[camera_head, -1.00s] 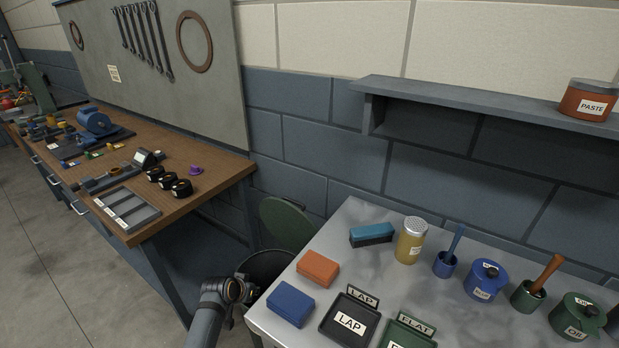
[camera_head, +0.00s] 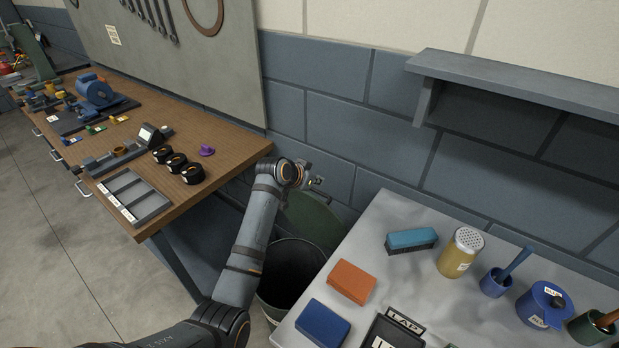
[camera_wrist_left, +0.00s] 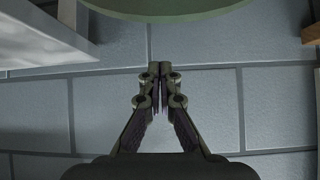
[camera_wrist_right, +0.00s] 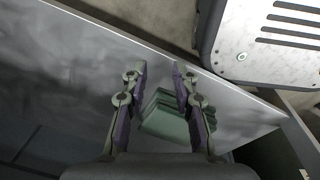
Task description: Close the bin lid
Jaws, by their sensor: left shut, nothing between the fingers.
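The bin (camera_head: 270,310) stands on the floor between the wooden workbench and the grey table. Its green round lid (camera_head: 318,222) is open, tilted up at the bin's back near the wall. In the left wrist view the lid's edge (camera_wrist_left: 190,8) shows at the top. My left gripper (camera_head: 318,183) is shut and empty, at the height of the lid's upper edge; the wrist view shows its closed fingertips (camera_wrist_left: 160,66) before the block wall, apart from the lid edge. My right gripper (camera_wrist_right: 160,68) is open over the grey table, with a green object (camera_wrist_right: 165,115) beyond its fingers.
The grey table (camera_head: 380,235) at right holds an orange block (camera_head: 352,281), a blue block (camera_head: 322,323), a brush (camera_head: 411,241) and a shaker (camera_head: 461,253). The wooden workbench (camera_head: 225,160) is at left, close to my left arm. A shelf (camera_head: 520,82) hangs on the wall.

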